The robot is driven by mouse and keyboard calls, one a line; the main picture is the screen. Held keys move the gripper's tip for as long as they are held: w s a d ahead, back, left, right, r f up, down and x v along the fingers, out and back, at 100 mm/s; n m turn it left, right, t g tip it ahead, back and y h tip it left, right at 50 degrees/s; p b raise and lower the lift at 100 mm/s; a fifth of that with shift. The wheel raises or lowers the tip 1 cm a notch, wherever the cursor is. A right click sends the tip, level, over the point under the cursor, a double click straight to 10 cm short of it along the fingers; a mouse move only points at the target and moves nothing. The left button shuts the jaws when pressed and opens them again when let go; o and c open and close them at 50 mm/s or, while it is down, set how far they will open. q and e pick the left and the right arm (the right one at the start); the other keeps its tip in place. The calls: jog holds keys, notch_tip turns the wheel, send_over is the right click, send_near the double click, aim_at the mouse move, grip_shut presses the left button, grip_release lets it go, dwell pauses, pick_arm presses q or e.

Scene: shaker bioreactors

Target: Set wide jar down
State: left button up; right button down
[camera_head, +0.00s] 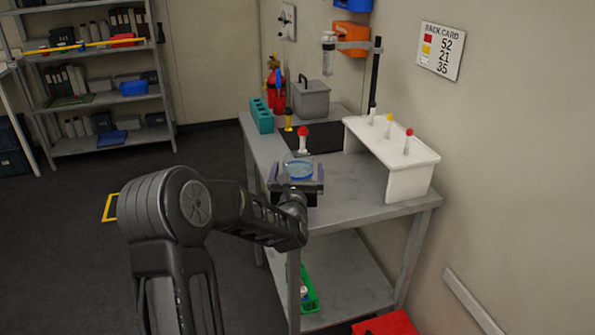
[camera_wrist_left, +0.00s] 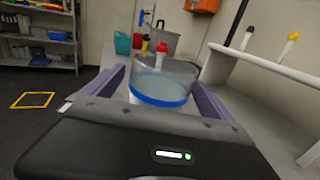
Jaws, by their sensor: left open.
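The wide jar (camera_head: 299,168) is clear, with a blue band low on it, and stands upright near the left edge of the grey table (camera_head: 350,190). It also shows in the left wrist view (camera_wrist_left: 160,82). My left gripper (camera_head: 297,181) is open, with one purple finger on each side of the jar. In the left wrist view gaps show between jar and fingers. The jar's underside is hidden by the gripper, so its contact with the table cannot be seen. My right gripper is not in view.
A red-capped vial (camera_head: 303,138) stands just behind the jar, near a black mat (camera_head: 325,139). A white raised rack (camera_head: 405,182) with several capped tubes stands at the right. A teal block (camera_head: 261,117) and grey box (camera_head: 311,101) stand at the back. Table space right of the jar is clear.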

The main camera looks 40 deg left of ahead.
pick_arm(q)
jog(key=shift+r, duration=0.15)
jog(key=b+v, duration=0.1)
jog(key=v, duration=1.1)
jog(key=shift+b, duration=0.4)
